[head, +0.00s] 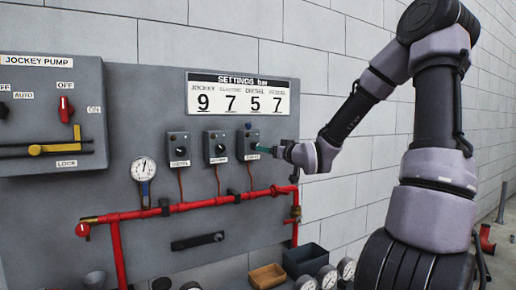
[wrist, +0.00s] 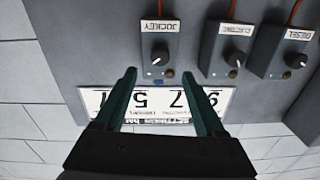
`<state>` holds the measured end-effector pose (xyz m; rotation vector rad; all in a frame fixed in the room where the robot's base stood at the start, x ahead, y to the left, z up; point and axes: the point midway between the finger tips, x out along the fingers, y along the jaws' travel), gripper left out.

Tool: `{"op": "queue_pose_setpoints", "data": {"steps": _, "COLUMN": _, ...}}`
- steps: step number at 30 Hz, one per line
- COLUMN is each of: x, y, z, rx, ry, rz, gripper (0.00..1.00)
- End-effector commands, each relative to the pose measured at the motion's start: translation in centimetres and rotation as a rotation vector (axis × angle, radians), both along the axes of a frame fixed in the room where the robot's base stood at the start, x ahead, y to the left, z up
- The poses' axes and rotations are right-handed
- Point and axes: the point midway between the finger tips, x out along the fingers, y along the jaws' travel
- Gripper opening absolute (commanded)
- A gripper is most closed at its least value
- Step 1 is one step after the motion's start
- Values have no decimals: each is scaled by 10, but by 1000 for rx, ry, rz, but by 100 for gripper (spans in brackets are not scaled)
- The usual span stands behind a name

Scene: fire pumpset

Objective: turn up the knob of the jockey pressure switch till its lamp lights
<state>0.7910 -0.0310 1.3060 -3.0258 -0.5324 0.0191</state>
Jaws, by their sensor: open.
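The jockey pressure switch (head: 247,138) is the rightmost of three small grey boxes in the head view. In the wrist view, which is upside down, the jockey pressure switch (wrist: 174,45) is the leftmost, with a white JOCKEY label. Its dark round knob (wrist: 158,57) has a pale pointer mark. My gripper (head: 263,149) is beside the box in the head view. In the wrist view my gripper (wrist: 159,73) is open and empty, its teal fingers pointing at the knob and apart from it.
The electric (head: 216,147) and diesel (head: 179,149) switches stand beside it. A settings board (head: 238,94) reading 9, 7, 5, 7 hangs above. A red pipe (head: 200,204) and a gauge (head: 144,170) are below. Bins (head: 305,262) stand lower right.

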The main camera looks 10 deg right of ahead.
Motion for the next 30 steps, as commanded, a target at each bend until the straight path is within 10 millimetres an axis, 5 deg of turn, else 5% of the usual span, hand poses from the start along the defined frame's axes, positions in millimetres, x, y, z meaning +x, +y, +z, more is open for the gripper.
{"op": "queue_pose_setpoints", "data": {"steps": 12, "x": 65, "y": 24, "z": 0, "rx": 1, "ry": -1, "rz": 0, "gripper": 72}}
{"op": "queue_pose_setpoints", "data": {"steps": 24, "x": 72, "y": 26, "z": 0, "rx": -1, "ry": 1, "rz": -1, "gripper": 72}}
{"op": "queue_pose_setpoints", "data": {"steps": 30, "x": 72, "y": 26, "z": 0, "rx": -1, "ry": 0, "rz": -1, "gripper": 0}}
